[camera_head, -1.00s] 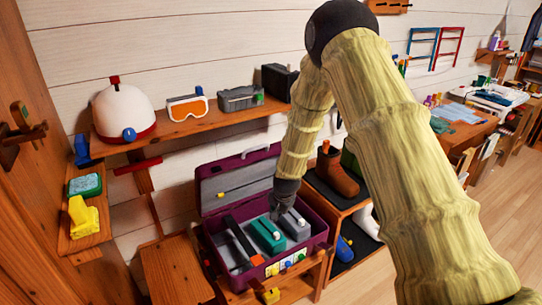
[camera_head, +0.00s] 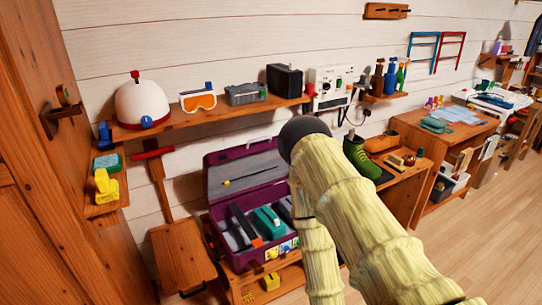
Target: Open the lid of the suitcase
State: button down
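A purple suitcase (camera_head: 213,225) stands on a low wooden bench below the wall shelf. Its lid (camera_head: 240,170) is raised and leans back toward the wall, showing a grey lining. Several items lie in the base, among them a teal block (camera_head: 267,222) and a dark long piece (camera_head: 245,222). My arm, in a pale yellow sleeve, reaches down at the right side of the suitcase and covers its right part. My gripper is hidden behind the arm or out of the picture.
A green boot (camera_head: 362,158) stands to the right of my arm. Wooden floor is free at the lower right.

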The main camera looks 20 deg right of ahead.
aim_at(256, 164)
jog(key=u, duration=0.05)
jog(key=k, duration=0.1)
jog(key=z, duration=1.65)
jog(key=i, duration=0.75)
jog(key=u, duration=1.9)
